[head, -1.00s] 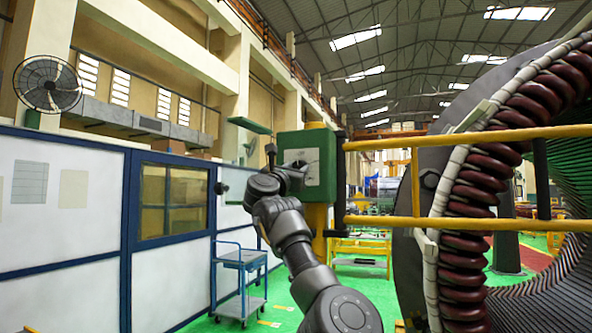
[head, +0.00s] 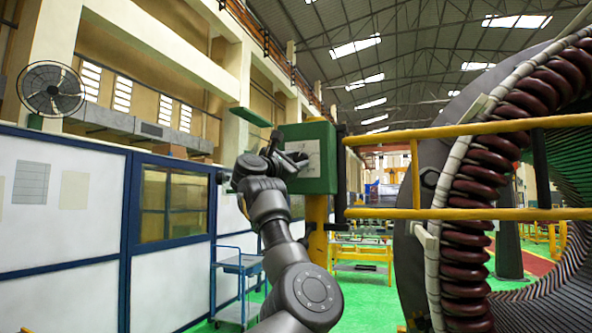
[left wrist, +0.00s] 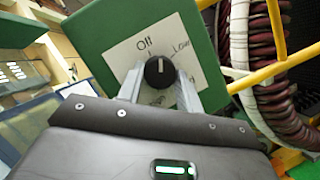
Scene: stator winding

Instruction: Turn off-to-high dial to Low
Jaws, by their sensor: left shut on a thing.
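The green control box (head: 322,135) stands on a yellow post and bears a white label plate (left wrist: 125,56). In the left wrist view, a round black dial (left wrist: 159,72) with a white pointer line sits on the plate. "Off" reads at its upper left, "Low" at its upper right, and a partly hidden word below. The pointer line is about upright in the picture, between "Off" and "Low". My left gripper (left wrist: 159,88) is shut on the dial, one finger on each side. In the head view, the left gripper (head: 288,158) is at the box's face and hides the dial. My right gripper is out of view.
Yellow railings (head: 470,214) run to the right of the box, before the large stator with dark red coils (head: 470,235). A blue trolley (head: 238,265) stands at the lower left, by white and blue wall panels (head: 75,195).

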